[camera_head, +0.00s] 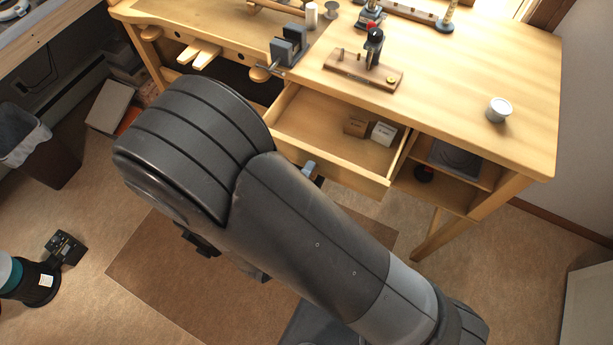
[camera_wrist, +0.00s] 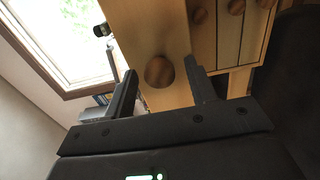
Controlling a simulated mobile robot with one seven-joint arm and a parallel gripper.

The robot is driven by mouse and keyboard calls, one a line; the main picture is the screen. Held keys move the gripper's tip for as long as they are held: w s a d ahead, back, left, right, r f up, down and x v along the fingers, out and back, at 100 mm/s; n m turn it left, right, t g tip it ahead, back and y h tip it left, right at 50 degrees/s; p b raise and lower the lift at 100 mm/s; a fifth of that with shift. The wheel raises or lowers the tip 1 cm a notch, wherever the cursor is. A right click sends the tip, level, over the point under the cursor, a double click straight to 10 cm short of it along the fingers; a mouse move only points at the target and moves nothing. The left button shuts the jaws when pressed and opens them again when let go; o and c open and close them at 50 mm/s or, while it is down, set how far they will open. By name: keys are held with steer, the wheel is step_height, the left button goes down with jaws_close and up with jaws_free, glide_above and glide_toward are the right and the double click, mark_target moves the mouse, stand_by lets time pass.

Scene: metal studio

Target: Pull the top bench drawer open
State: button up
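The top bench drawer (camera_head: 345,172) is pulled out from under the wooden bench top, and its inside shows in the head view. In the wrist view, a round wooden knob (camera_wrist: 159,71) sits on the pale drawer front (camera_wrist: 150,30). My gripper (camera_wrist: 160,88) is open, with one dark finger on either side of the knob. The fingers look apart from the knob. In the head view my arm hides most of my gripper and the drawer's left front.
An open shelf (camera_head: 455,178) lies right of the drawer. More knobs (camera_wrist: 200,15) show in the wrist view. A bin (camera_head: 40,150) stands left.

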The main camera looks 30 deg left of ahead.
steer(key=s, duration=0.8)
stand_by(0.5)
steer(key=w+d+r+m+g+h, duration=0.3)
steer(key=w+d+m+g+h, duration=0.3)
steer(key=m+g+h, duration=0.45)
steer(key=w+a+r+m+g+y, duration=0.4)
steer(key=a+r+m+g+y, duration=0.2)
steer(key=r+m+g+y, duration=0.4)
steer(key=f, duration=0.3)
steer(key=f+n+t, duration=0.1)
steer(key=f, duration=0.3)
steer(key=f+n+t, duration=0.1)
steer(key=f, duration=0.3)
steer(key=shift+s+n+t+y, duration=0.2)
steer(key=shift+n+t+y, duration=0.05)
